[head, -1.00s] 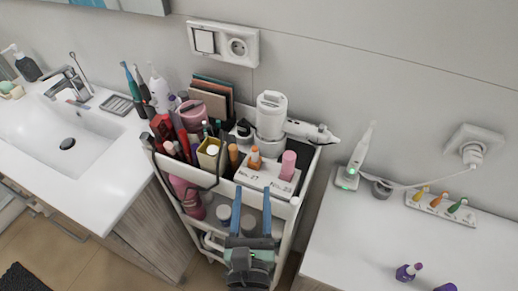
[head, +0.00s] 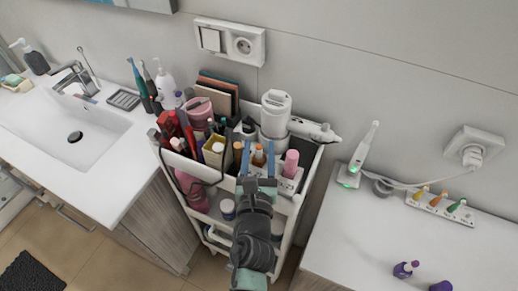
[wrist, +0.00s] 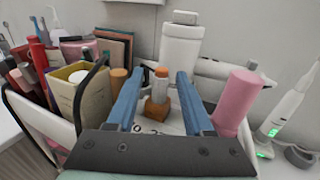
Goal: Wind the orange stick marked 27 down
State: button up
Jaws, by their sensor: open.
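The orange stick (head: 258,152) stands upright in a white holder (head: 289,186) on the cart's top. In the wrist view the orange stick (wrist: 158,108) shows an orange base, a pale middle and an orange tip. The marking on the holder is mostly hidden now; it read No. 27 below this stick in the earlier head view. A pink stick (wrist: 237,100) stands to its right in the same holder. My gripper (head: 257,160) is open, its blue fingers either side of the orange stick. In the wrist view my gripper (wrist: 160,84) shows gaps beside the stick.
A yellow box (wrist: 80,92) and an orange-brown cylinder (wrist: 118,82) stand close left. A white canister (head: 274,112) and a white appliance (head: 315,130) are behind. A small rack with coloured sticks (head: 438,204) lies on the right counter.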

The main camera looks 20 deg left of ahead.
grip_shut()
jog(key=shift+d+r+h+p, duration=0.1)
jog(key=shift+h+p, duration=0.2)
jog(key=shift+p, duration=0.35)
jog(key=shift+m+p, duration=0.3)
jog(key=shift+p, duration=0.25)
